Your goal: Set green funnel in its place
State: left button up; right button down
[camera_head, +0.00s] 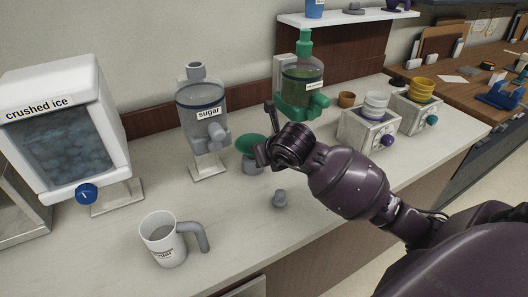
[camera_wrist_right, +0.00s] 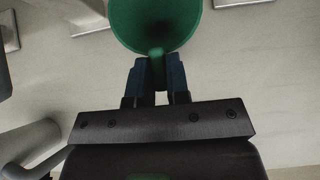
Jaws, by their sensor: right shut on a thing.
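The green funnel (camera_head: 250,144) is in front of the sugar dispenser, its wide mouth showing as a green disc. My right gripper (camera_head: 263,156) is shut on the funnel's small tab. In the right wrist view the funnel (camera_wrist_right: 156,22) fills the top middle, and the two fingers (camera_wrist_right: 157,80) close on its tab. My left gripper is not in view.
The sugar dispenser (camera_head: 203,115), crushed ice dispenser (camera_head: 66,125) and green dispenser (camera_head: 302,85) stand along the back. Boxes with stacked bowls (camera_head: 369,135) stand right. The front counter is mostly clear.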

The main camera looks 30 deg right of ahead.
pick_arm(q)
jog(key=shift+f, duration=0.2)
pick_arm(e)
jog(key=shift+f, duration=0.25)
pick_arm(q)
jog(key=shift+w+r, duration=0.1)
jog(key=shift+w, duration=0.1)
pick_arm(e)
jog(key=c, duration=1)
grip_release()
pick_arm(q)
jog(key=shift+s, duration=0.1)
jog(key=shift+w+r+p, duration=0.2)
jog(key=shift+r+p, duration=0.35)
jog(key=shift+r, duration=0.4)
pick_arm(e)
jog(key=v, duration=1.1)
jog(key=shift+a, duration=0.1)
